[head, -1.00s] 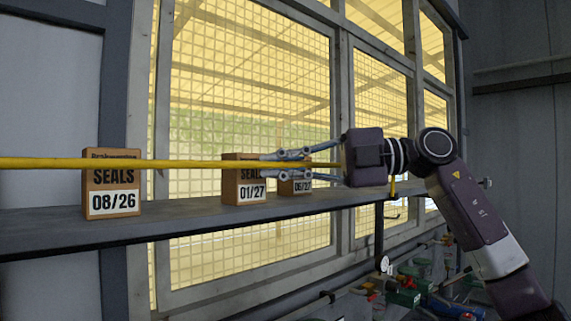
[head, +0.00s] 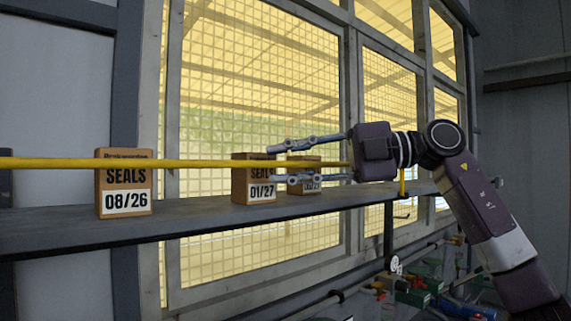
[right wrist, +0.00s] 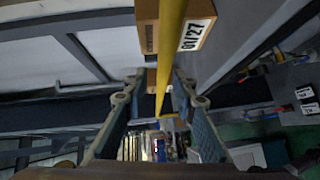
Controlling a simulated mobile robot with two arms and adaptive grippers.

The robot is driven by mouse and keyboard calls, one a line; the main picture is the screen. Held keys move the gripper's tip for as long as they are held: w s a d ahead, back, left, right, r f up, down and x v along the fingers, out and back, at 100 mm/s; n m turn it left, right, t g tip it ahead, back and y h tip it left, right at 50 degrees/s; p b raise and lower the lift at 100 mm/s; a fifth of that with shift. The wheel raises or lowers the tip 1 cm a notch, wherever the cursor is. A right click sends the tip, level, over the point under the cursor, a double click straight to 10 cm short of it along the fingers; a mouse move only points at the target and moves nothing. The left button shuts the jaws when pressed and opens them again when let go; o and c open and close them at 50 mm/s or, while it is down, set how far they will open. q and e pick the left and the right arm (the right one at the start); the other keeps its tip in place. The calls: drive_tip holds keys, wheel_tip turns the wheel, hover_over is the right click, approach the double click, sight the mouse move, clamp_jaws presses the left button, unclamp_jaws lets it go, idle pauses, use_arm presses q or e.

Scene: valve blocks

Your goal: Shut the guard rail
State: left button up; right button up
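The guard rail is a long yellow bar (head: 60,163). It runs level across the head view from the left edge to my right gripper, in front of the shelf and boxes. My right gripper (head: 271,164) is open, one finger above the bar and one below, with gaps to both. In the right wrist view the bar (right wrist: 171,40) passes between the spread fingers of my right gripper (right wrist: 159,78). The bar's far end is partly hidden by the gripper body in the head view. My left gripper is not in view.
Behind the bar, a grey shelf (head: 200,218) holds the seals boxes marked 08/26 (head: 124,183) and 01/27 (head: 253,180), plus one partly hidden box (head: 304,163). A meshed window (head: 260,90) stands behind. Valves and pipes (head: 420,290) lie low at the right.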

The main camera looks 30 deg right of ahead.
drive_tip(key=shift+d, duration=0.1)
drive_tip(key=v, duration=1.2)
